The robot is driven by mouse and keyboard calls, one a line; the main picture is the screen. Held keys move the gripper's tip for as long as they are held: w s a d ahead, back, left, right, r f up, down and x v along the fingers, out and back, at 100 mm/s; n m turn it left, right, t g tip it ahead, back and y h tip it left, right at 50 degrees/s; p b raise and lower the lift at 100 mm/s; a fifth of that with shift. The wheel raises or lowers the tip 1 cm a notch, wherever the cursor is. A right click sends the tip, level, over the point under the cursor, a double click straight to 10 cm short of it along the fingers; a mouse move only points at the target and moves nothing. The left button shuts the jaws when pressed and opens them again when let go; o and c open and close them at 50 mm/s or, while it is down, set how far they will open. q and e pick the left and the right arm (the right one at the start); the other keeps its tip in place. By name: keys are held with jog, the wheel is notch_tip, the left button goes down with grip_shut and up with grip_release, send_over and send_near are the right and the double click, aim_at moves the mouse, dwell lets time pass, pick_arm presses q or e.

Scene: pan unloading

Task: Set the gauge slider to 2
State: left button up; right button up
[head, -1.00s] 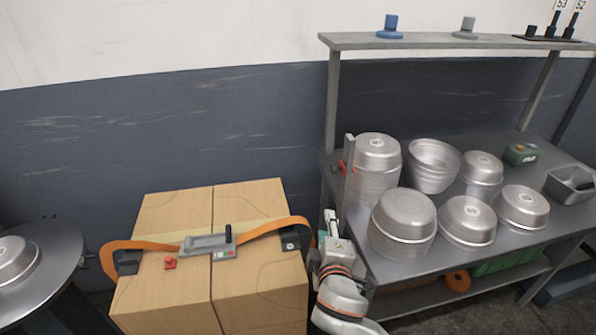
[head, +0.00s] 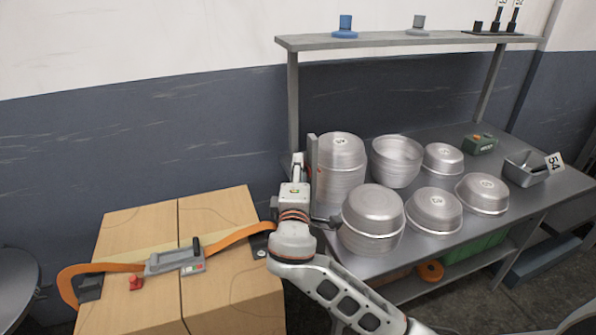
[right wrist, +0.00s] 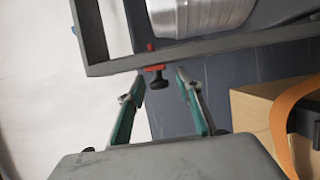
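The gauge is a grey upright post (head: 312,165) at the left end of the metal table, beside a tall pan stack. Its red slider with a black knob (right wrist: 156,78) shows in the right wrist view, on the grey bar. My right gripper (head: 298,160) is up close to the post in the head view. In the right wrist view its two teal fingers (right wrist: 160,75) are apart, with the black knob between or just beyond the tips. I cannot tell whether they touch it. No scale numbers are readable. My left gripper is not in view.
Several upturned pans and pan stacks (head: 372,222) stand on the table right of my arm. A cardboard box (head: 225,290) with an orange strap stands left of it. A shelf (head: 410,39) crosses above the table. A round table (head: 15,290) is at far left.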

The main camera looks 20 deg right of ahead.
jog(key=shift+w, duration=0.15)
grip_shut()
notch_tip(320, 180, down, 10)
jog(key=b, duration=0.4)
jog(key=shift+f+b, duration=0.15)
jog(key=shift+b, duration=0.25)
grip_release()
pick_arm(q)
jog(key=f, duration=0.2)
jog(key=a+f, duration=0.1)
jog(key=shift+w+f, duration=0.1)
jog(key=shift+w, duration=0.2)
pick_arm(e)
jog(key=v, duration=1.2)
